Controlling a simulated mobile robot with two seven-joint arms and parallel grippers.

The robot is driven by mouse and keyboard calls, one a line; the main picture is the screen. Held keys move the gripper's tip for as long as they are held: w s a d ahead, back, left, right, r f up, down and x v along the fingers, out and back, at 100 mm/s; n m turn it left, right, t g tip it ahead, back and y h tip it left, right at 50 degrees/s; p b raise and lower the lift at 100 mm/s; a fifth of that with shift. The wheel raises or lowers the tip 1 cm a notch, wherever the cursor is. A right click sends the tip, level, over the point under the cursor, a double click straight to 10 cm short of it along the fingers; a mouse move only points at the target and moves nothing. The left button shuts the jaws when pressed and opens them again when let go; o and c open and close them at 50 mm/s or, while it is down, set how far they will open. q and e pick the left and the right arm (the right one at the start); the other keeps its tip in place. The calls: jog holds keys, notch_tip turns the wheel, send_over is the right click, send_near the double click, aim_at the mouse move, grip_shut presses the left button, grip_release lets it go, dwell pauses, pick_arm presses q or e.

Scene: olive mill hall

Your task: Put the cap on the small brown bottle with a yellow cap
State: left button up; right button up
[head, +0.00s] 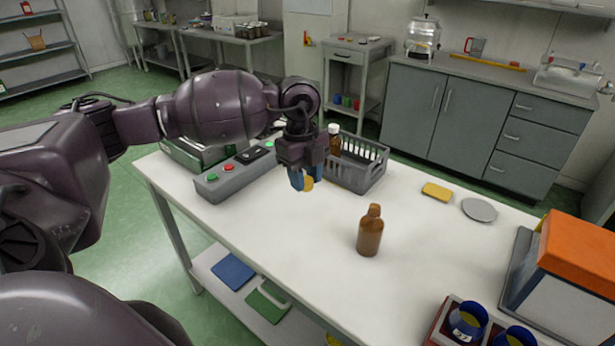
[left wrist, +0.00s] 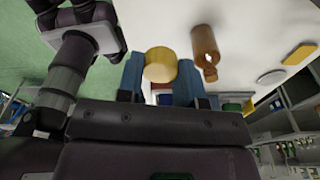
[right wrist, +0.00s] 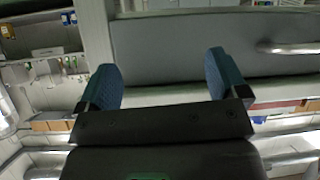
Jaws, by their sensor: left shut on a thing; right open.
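The small brown bottle (head: 370,232) stands upright and uncapped on the white table, right of my left gripper. It also shows in the left wrist view (left wrist: 205,44). My left gripper (head: 302,181) is shut on the yellow cap (head: 308,184) and holds it above the table. The cap shows between the blue fingers in the left wrist view (left wrist: 160,66), apart from the bottle. My right gripper (right wrist: 163,80) is open and empty in the right wrist view, facing cabinets and shelves; it is out of the head view.
A grey basket (head: 358,172) with a white-capped brown bottle (head: 334,140) stands behind my left gripper. A grey control box (head: 236,176) is to its left. A yellow block (head: 437,192), a grey disc (head: 479,210) and an orange-topped box (head: 577,247) lie to the right.

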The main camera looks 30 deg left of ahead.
pick_arm(q)
jog(key=m, duration=0.2)
jog(key=d+m, duration=0.1)
jog(key=m, duration=0.1)
jog(key=f+m, duration=0.1)
jog(key=shift+s+d+m+g, duration=0.2)
jog(key=shift+m+g, duration=0.1)
jog(key=shift+m, duration=0.1)
jog(key=s+d+f+n+t, duration=0.1)
jog(key=d+n, duration=0.4)
jog(key=n, duration=0.8)
jog(key=s+d+f+n+t+y, duration=0.1)
jog(key=d+f+n, duration=0.3)
jog(key=n, duration=1)
jog(key=shift+s+d+f, duration=0.25)
jog(key=shift+s+d, duration=0.25)
jog(key=shift+s, duration=0.05)
